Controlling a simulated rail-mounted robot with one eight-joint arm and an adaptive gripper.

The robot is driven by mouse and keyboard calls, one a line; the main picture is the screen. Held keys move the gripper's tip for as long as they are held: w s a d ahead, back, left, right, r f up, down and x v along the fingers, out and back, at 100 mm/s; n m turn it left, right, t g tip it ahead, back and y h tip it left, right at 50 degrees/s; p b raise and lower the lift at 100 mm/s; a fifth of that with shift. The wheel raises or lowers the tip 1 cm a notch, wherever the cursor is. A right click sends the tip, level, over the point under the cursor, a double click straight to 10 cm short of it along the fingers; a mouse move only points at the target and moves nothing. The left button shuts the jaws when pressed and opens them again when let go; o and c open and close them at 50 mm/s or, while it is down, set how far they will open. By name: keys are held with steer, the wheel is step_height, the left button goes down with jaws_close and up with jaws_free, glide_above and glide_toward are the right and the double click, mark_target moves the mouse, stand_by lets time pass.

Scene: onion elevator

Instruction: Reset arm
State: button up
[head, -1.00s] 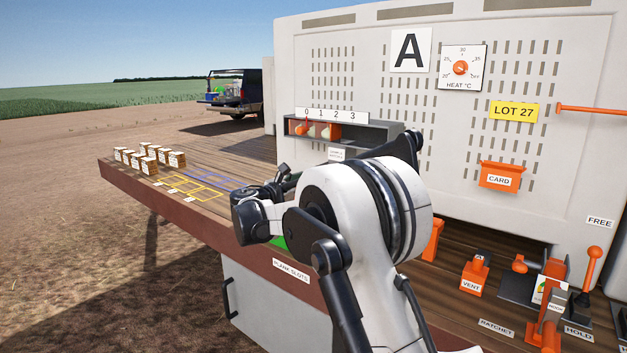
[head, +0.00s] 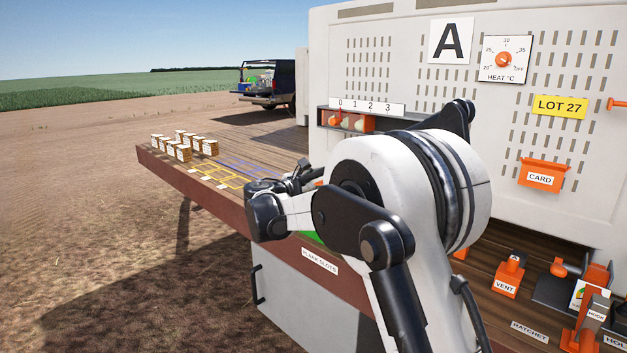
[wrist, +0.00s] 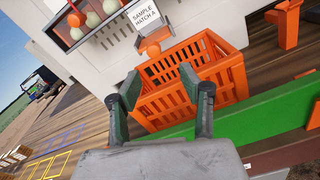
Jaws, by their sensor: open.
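My gripper (wrist: 163,92) shows in the wrist view with its two fingers spread apart and nothing between them. Beyond the fingers stands an orange slatted crate (wrist: 228,82) on the wooden deck, below the sample hatch sign (wrist: 147,14). In the head view my arm is folded in front of the deck, and my gripper (head: 303,172) is small and partly hidden by it.
The white bin wall marked A (head: 451,41) rises at the back, with an orange card holder (head: 541,174) on it. An orange vent lever (head: 506,279) stands at the right. Small labelled blocks (head: 180,151) sit on the deck's far left, beside yellow outlines (head: 222,177).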

steer(key=s+d+m+g+y, duration=0.25)
steer(key=s+d+m, duration=0.25)
steer(key=s+d, duration=0.5)
steer(key=s+d+m+g+y, duration=0.25)
steer(key=s+d+m, duration=0.3)
steer(key=s, duration=0.85)
steer(key=s+a+f+m+y+b, duration=0.1)
steer(key=s+f+m+y, duration=0.3)
steer(key=s, duration=1)
steer(key=s+a+f+m+y, duration=0.1)
steer(key=s+f+m+y, duration=0.2)
steer(key=s+f+m, duration=0.5)
steer(key=s, duration=0.5)
steer(key=shift+s+a+f+y+b, duration=0.2)
steer(key=shift+s+f+y+b, duration=0.15)
steer(key=shift+y+b, duration=0.05)
